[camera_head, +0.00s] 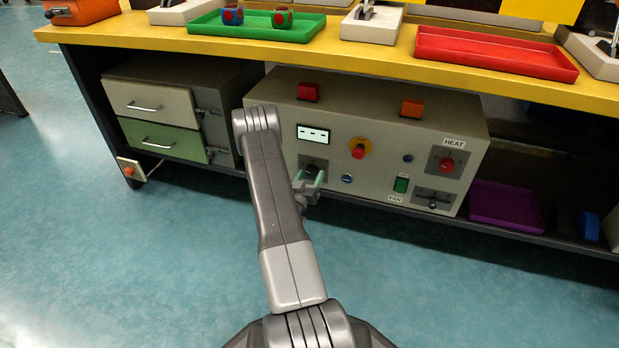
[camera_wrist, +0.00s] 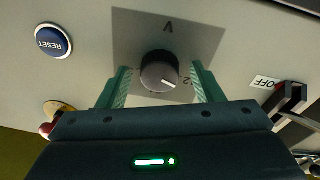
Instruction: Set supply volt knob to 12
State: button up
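The supply volt knob (camera_wrist: 158,68) is a round black knob with a white pointer mark, on a grey plate (camera_wrist: 196,32) marked V; the wrist view shows it upside down. The pointer mark aims at the lower right of that view, near a partly visible label ending in 2. Other scale marks are mostly hidden. My gripper (camera_wrist: 162,86) is open, with one green finger on each side of the knob and a visible gap at both sides. In the head view my gripper (camera_head: 308,184) is at the front panel, just below the mostly hidden knob plate (camera_head: 314,163).
The grey power box (camera_head: 390,120) stands on the shelf under the yellow bench. Its panel has a display (camera_head: 313,133) with dashes, a red emergency button (camera_head: 359,150), a blue RESET button (camera_wrist: 52,41) and a black lever (camera_wrist: 289,100) by an OFF label. Drawers (camera_head: 150,110) stand left.

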jog(key=p+v, duration=0.3)
jog(key=v, duration=1)
jog(key=shift+s+a+p, duration=0.15)
jog(key=shift+s+p, duration=0.25)
jog(key=shift+f, duration=0.1)
dwell(1.8)
